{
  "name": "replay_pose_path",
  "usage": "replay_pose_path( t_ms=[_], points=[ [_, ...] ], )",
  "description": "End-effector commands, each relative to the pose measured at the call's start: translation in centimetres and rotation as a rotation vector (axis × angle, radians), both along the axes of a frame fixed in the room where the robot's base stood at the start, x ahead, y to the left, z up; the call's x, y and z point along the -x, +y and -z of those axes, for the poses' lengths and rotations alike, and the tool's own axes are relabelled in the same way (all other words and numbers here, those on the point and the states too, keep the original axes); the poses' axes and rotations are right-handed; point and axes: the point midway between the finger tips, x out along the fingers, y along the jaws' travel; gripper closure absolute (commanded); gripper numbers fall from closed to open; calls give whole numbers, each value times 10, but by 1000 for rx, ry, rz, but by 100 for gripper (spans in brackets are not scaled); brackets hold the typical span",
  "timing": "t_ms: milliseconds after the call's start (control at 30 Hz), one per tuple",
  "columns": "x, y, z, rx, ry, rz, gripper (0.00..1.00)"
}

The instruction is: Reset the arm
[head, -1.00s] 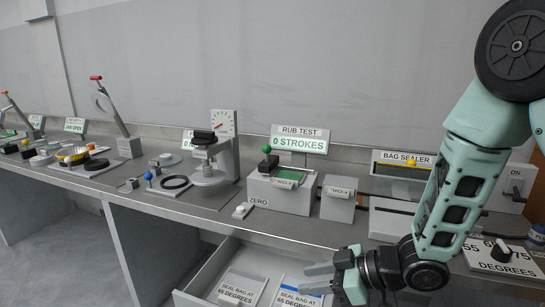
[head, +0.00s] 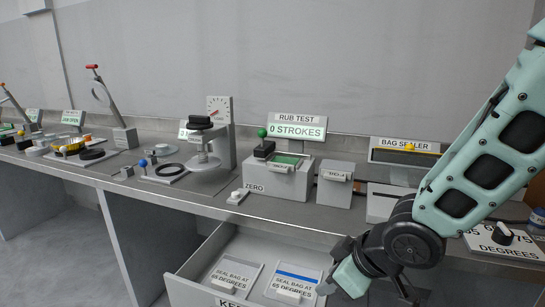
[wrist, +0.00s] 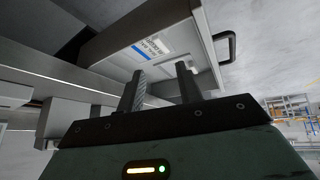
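My arm (head: 490,165) reaches in from the right side of the head view, bent at a joint low over the front edge of the bench. My gripper (head: 335,281) hangs near the right side of the open drawer (head: 190,284), and its fingertips are hard to make out there. In the wrist view my gripper (wrist: 160,90) shows two dark fingers standing apart with nothing between them. The drawer also shows beyond the fingers in the wrist view (wrist: 190,50), with a dark handle (wrist: 228,47) on its front.
Two bag cards, one plain (head: 234,275) and one blue-striped (head: 295,282), lie in the drawer. On the bench (head: 325,220) stand the rub test machine (head: 280,178), a dial press (head: 205,148), the bag sealer (head: 405,158) and a degrees knob (head: 502,234). My forearm overlaps the bench's right end.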

Motion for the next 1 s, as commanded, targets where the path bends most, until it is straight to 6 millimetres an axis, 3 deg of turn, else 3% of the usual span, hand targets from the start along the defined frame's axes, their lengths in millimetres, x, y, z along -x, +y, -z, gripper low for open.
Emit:
replay_pose_path(
  t_ms=[200,633,1000],
  points=[
    [72,-15,7,146,189,131,64],
    [185,-29,5,273,480,212,64],
    [187,-30,-54,276,491,215,64]
  ],
)
